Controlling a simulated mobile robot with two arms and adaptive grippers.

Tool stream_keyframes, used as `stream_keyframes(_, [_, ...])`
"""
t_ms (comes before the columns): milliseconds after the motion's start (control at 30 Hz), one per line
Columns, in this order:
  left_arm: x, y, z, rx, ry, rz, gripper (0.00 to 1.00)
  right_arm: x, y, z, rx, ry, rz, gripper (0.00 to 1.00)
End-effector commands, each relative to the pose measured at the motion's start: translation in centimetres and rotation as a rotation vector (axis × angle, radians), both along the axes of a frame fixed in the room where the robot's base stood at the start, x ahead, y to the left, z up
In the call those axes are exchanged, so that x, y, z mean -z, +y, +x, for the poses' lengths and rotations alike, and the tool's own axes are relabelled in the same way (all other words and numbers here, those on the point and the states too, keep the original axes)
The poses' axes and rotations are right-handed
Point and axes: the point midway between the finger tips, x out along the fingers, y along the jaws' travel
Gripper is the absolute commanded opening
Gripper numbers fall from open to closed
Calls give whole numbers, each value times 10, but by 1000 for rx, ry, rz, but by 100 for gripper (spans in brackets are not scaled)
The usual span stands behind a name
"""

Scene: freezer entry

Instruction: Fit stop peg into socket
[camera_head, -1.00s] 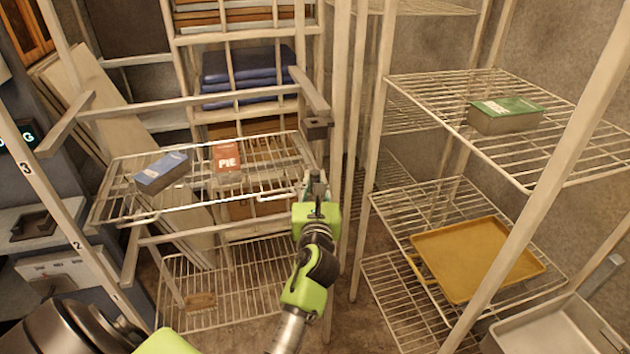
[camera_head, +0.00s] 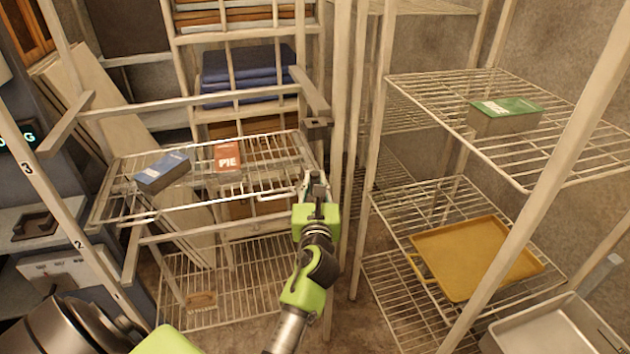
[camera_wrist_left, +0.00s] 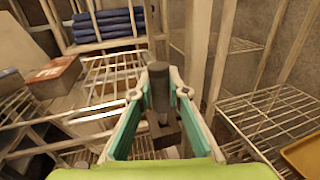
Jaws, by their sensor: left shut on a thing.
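My left gripper (camera_head: 317,192) is shut on a dark grey stop peg (camera_wrist_left: 159,88), which stands roughly upright between the teal-lined fingers in the left wrist view. A wider dark block (camera_wrist_left: 165,134) shows just below the peg there; I cannot tell whether the two touch. In the head view, a small dark block (camera_head: 317,123) at the end of a pale rail looks like a socket. The peg shows below this block in the picture, apart from it. My right gripper is not in view.
A wire shelf (camera_head: 200,204) left of my gripper carries a blue box (camera_head: 163,172) and a red PIE box (camera_head: 227,157). A pale upright post (camera_head: 338,150) stands close by. The right rack holds a green-lidded tub (camera_head: 506,115) and a yellow tray (camera_head: 475,258).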

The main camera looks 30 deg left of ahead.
Motion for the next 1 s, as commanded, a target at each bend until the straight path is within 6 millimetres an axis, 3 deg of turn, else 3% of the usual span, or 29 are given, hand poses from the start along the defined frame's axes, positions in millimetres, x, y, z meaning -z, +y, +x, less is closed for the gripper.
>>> stream_keyframes(1000, [7,0,0,0,0,0,0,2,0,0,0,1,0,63])
